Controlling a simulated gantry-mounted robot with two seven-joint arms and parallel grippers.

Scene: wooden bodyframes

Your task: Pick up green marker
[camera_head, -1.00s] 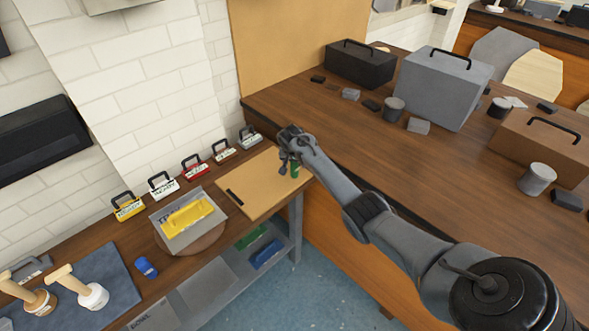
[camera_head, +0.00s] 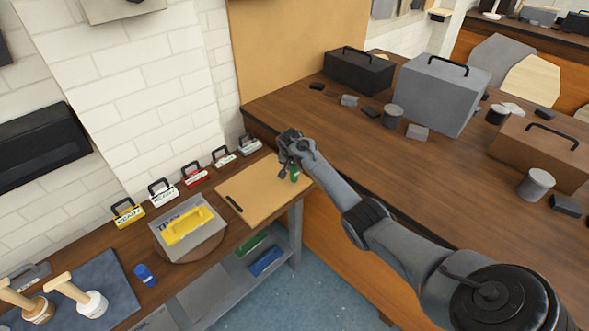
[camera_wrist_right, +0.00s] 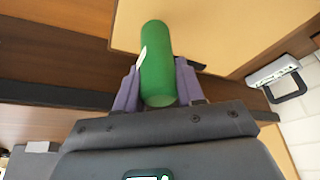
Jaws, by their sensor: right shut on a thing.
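The green marker (camera_head: 294,175) is a short green cylinder at the right end of the tan board (camera_head: 255,196) on the workbench. In the right wrist view the green marker (camera_wrist_right: 157,62) lies between the two purple-grey fingers of my right gripper (camera_wrist_right: 160,85), one finger against each side. My right gripper (camera_head: 288,170) is shut on it, over the board's right edge. The gripper partly hides the marker in the head view. I cannot tell whether the marker touches the board. My left gripper is not in view.
A black marker (camera_head: 234,203) lies on the board. A yellow tray (camera_head: 188,226) and a blue cylinder (camera_head: 146,275) are to the left. Several handled label blocks line the wall. The larger wooden table (camera_head: 330,125) at right holds cases (camera_head: 437,93) and small parts.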

